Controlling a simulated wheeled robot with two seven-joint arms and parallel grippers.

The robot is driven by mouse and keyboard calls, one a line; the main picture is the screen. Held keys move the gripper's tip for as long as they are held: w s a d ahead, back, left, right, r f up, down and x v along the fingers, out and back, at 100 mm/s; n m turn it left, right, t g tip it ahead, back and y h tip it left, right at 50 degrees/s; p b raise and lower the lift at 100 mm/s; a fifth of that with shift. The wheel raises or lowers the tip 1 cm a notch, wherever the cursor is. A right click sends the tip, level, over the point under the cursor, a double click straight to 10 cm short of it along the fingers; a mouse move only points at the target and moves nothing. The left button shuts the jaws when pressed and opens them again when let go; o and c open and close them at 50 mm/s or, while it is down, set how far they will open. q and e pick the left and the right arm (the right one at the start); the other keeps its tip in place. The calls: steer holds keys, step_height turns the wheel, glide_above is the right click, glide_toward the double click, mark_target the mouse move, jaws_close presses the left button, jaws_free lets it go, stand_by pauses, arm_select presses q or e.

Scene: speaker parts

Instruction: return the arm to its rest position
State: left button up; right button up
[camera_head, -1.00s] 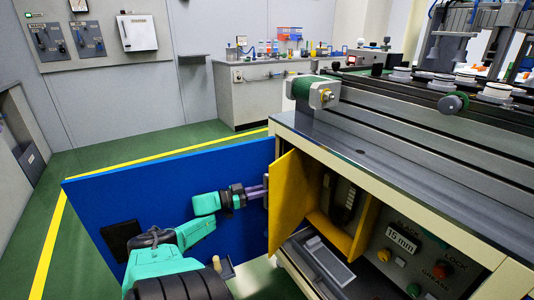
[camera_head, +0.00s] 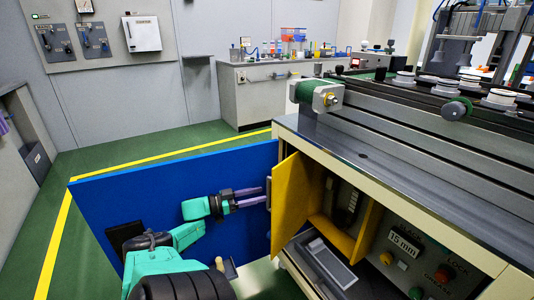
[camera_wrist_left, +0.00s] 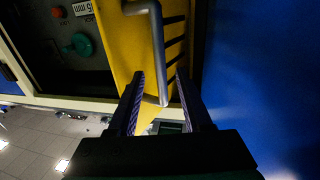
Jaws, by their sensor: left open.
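My left gripper (camera_head: 264,194) is open and empty, its purple fingers pointing right at the yellow door (camera_head: 289,205) of the machine cabinet. The door stands open, and its grey handle (camera_head: 268,193) is just ahead of the fingertips. In the left wrist view the two fingers (camera_wrist_left: 160,80) are spread apart. The lower end of the grey handle (camera_wrist_left: 157,45) appears between them, in front of the yellow door (camera_wrist_left: 115,30). I cannot tell the exact gap in depth. My right gripper is not in view.
A large blue panel (camera_head: 110,205) stands behind my left arm. The cabinet bay holds a grey tray (camera_head: 325,262); a control panel (camera_head: 415,262) with buttons is to its right. The machine's worktop (camera_head: 400,165) lies above. Green floor (camera_head: 150,145) is free beyond the panel.

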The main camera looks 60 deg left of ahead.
arm_select(q)
steer(key=s, duration=0.3)
steer(key=shift+a, duration=0.3)
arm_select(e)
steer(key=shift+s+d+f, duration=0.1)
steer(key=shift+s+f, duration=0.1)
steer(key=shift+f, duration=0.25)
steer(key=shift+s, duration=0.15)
